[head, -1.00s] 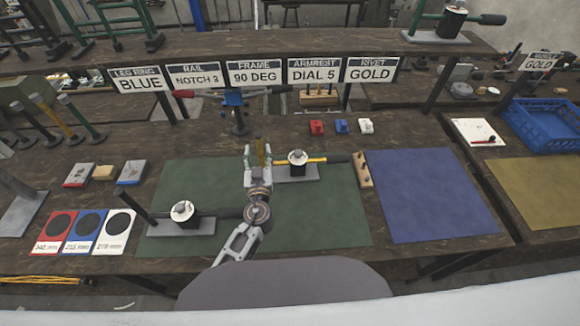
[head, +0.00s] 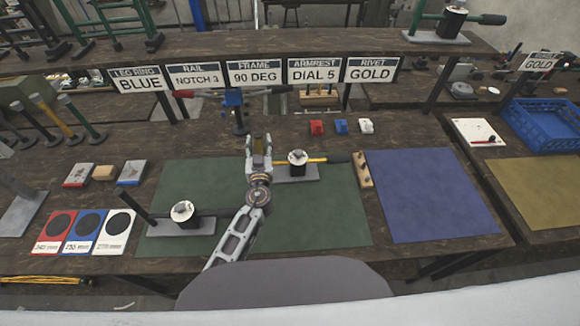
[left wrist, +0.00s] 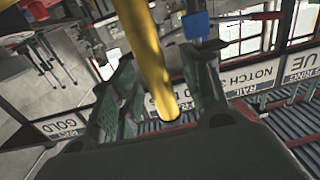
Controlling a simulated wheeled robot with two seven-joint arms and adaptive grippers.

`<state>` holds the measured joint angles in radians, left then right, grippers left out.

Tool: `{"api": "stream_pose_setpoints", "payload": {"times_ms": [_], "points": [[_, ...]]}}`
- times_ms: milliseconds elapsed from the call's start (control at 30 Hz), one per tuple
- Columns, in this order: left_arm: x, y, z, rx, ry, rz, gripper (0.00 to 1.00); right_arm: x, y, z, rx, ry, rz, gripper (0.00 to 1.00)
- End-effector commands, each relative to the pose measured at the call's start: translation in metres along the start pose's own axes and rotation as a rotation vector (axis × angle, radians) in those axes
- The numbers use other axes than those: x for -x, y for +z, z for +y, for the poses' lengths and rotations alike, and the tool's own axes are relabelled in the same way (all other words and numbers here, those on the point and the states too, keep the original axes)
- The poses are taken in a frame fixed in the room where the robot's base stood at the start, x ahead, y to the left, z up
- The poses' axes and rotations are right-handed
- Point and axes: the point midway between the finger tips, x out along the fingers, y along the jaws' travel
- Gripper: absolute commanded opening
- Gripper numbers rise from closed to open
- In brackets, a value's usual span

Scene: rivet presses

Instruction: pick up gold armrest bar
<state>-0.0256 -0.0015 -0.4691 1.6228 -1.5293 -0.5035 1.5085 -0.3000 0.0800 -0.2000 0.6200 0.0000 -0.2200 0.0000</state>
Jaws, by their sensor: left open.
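My left gripper (head: 258,146) is above the green mat (head: 320,222), beside the rear press fixture (head: 297,172). In the left wrist view, the gold bar (left wrist: 150,55) is a smooth round rod coming down from the top edge. Its dark lower end lies between the two green-padded fingers (left wrist: 158,100). The fingers are apart and I see no clear grip on the bar. My right gripper is not in view.
Another press fixture (head: 181,226) stands on the mat's left part. Signs hang along the shelf, including the armrest sign (head: 314,71). The blue mat (head: 430,195) is clear. A blue crate (head: 545,125) is at right.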

Motion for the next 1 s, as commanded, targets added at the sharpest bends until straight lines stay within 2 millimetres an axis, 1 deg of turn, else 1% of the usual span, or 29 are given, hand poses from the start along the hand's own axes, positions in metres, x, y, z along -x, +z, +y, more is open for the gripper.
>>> {"api": "stream_pose_setpoints", "payload": {"times_ms": [400,433,700,800,1000], "points": [[0.0001,0.0003,0.0001,0.0,0.0,-0.001,0.46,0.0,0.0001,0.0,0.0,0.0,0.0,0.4],[0.0001,0.0004,0.0001,0.0,0.0,-0.001,0.45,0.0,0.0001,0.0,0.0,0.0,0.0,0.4],[0.0002,0.0004,0.0001,0.0,0.0,-0.001,0.1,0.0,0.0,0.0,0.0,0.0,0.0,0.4],[0.0002,0.0004,0.0001,0.0,0.0,-0.001,0.0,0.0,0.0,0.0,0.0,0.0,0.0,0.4],[0.0002,0.0005,0.0001,0.0,0.0,-0.001,0.0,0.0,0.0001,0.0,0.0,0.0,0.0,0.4]]}}
